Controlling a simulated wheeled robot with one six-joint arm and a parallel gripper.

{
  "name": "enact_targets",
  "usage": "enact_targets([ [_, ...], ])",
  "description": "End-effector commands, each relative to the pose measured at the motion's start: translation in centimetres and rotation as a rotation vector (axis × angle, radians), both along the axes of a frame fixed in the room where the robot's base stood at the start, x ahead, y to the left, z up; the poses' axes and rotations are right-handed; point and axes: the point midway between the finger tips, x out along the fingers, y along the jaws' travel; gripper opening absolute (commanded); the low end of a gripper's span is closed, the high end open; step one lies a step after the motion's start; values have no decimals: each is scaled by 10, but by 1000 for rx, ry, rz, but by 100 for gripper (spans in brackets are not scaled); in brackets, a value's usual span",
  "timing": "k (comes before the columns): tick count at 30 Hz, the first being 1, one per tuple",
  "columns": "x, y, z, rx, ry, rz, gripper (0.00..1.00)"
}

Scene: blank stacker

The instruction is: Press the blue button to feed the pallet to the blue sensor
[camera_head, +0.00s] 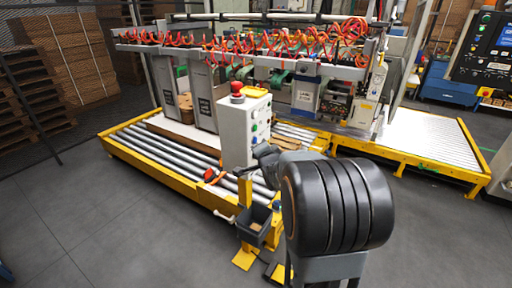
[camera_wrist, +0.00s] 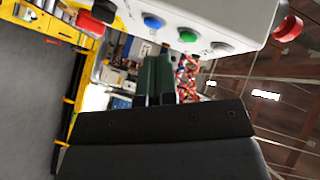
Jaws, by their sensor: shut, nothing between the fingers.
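The blue button (camera_wrist: 153,21) sits on the white control box (camera_head: 236,130), in a row with a green button (camera_wrist: 188,36) and a grey-white one (camera_wrist: 222,47). My gripper (camera_head: 264,151) is beside the button side of the box in the head view. In the wrist view my gripper (camera_wrist: 158,65) is shut and empty, with its tips below the button row in the picture. I see no clear contact with the blue button. A brown pallet-like edge lies on the rollers behind the box, mostly hidden. I cannot make out the blue sensor.
A red emergency knob (camera_head: 237,88) tops the box, and it also shows in the wrist view (camera_wrist: 288,27). The yellow-framed roller conveyor (camera_head: 150,160) runs under the stacker. A dark bin (camera_head: 254,224) hangs at its front. The grey floor at front left is clear.

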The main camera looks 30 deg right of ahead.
Motion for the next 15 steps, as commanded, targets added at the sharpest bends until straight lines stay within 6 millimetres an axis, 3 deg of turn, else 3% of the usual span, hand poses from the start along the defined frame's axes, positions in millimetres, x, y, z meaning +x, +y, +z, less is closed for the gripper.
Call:
enact_targets([
  [1,5,-20,-13,74,-97,-17,0],
  [6,6,-64,-22,325,-429,22,0],
  [15,-14,-97,-35,585,-719,155,0],
])
